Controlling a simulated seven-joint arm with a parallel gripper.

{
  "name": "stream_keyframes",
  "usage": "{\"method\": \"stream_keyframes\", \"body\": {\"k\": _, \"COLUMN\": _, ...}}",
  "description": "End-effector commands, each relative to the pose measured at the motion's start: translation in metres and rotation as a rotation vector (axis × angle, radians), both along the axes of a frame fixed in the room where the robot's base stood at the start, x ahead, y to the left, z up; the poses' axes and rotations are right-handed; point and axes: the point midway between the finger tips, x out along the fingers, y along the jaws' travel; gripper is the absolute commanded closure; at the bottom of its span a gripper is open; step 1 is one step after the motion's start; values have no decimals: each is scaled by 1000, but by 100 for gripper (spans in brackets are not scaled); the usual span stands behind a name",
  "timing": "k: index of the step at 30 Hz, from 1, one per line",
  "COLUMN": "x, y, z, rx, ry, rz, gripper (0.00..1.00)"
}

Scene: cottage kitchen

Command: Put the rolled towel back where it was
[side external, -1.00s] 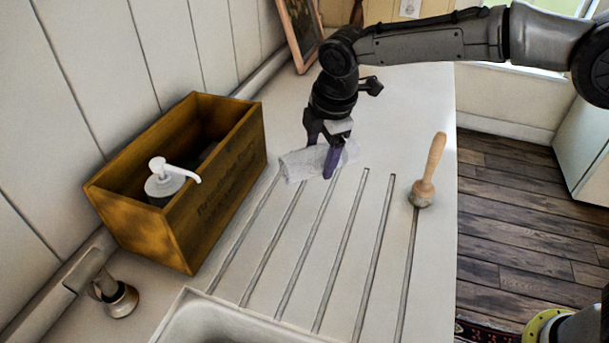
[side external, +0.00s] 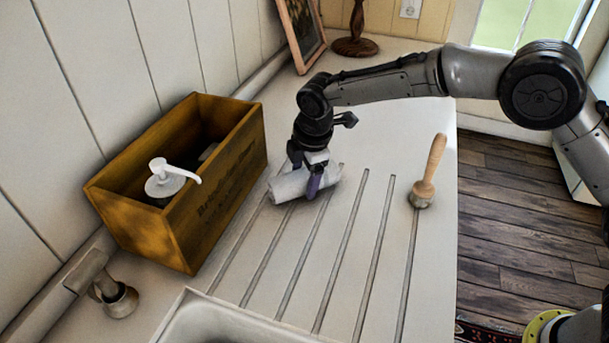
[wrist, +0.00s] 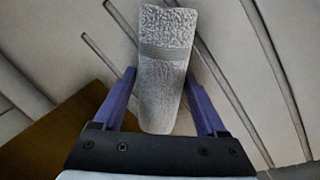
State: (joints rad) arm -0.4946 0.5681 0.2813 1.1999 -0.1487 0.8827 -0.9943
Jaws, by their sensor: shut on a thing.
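The rolled towel (side external: 290,186) is a light grey roll beside the wooden box, over the far ends of the counter's grooves. My gripper (side external: 313,188) points down and is shut on the towel near its middle. In the wrist view the towel (wrist: 164,60) lies lengthwise between the two purple fingers of my gripper (wrist: 163,100), with a grey band around it. I cannot tell whether the towel touches the counter or hangs just above it.
The wooden box (side external: 222,190) holds a white pump bottle (side external: 165,180). A wooden-handled brush (side external: 427,175) stands on the right of the grooved counter (side external: 385,265). The sink (side external: 215,322) is at the front. A picture frame (side external: 302,30) and a dark wooden stand (side external: 355,42) are at the back.

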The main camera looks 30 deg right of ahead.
Motion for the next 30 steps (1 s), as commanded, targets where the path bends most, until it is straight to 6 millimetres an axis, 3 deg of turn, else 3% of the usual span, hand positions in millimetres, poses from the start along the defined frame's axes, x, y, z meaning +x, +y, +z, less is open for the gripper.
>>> {"method": "stream_keyframes", "body": {"k": 3, "x": 0, "y": 0, "z": -3, "rx": 0, "ry": 0, "rz": 0, "gripper": 82}}
{"method": "stream_keyframes", "body": {"k": 4, "x": 0, "y": 0, "z": -3, "rx": 0, "ry": 0, "rz": 0, "gripper": 24}}
{"method": "stream_keyframes", "body": {"k": 8, "x": 0, "y": 0, "z": -3, "rx": 0, "ry": 0, "rz": 0, "gripper": 1}}
{"method": "stream_keyframes", "body": {"k": 20, "x": -2, "y": 0, "z": 6, "rx": 0, "ry": 1, "rz": 0, "gripper": 0}}
{"method": "stream_keyframes", "body": {"k": 30, "x": -17, "y": 1, "z": 70, "rx": 3, "ry": -3, "rz": 2, "gripper": 0}}
